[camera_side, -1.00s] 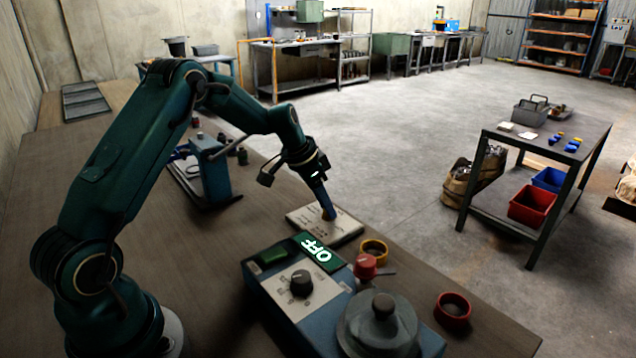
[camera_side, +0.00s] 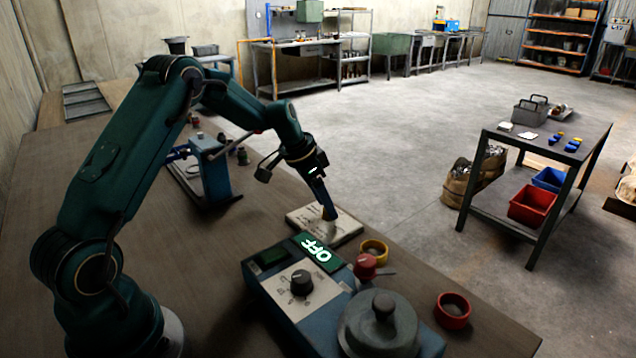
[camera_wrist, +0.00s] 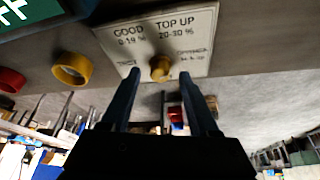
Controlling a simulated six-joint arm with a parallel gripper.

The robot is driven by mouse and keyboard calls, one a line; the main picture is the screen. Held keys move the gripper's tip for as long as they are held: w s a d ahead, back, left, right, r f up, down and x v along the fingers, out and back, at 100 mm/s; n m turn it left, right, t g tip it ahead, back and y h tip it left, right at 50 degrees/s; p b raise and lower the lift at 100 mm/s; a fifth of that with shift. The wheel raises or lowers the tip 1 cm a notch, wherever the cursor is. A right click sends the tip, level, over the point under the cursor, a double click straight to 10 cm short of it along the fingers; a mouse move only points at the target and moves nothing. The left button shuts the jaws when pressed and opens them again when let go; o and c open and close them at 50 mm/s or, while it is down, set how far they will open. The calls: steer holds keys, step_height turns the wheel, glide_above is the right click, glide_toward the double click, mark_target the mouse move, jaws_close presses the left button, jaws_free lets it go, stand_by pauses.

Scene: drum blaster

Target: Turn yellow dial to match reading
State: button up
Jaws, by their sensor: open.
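The yellow dial (camera_wrist: 160,68) is a small round knob on a pale printed plate (camera_wrist: 185,28). The plate reads GOOD 0-19 % and TOP UP 20-30 %, and its lower labels are blurred. In the wrist view the dial appears between the fingertips of my gripper (camera_wrist: 158,74), which are apart and hold nothing. In the side view my gripper (camera_side: 328,212) points down at the plate (camera_side: 348,230) and hides the dial. A blue device (camera_side: 300,315) near the plate has a lit green display (camera_side: 318,252) reading OFF.
The device carries a black knob (camera_side: 300,283) and a round grey lid (camera_side: 380,318). A blue stand (camera_side: 212,168) is behind my gripper.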

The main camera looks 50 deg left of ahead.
steer(key=shift+v, duration=2.25)
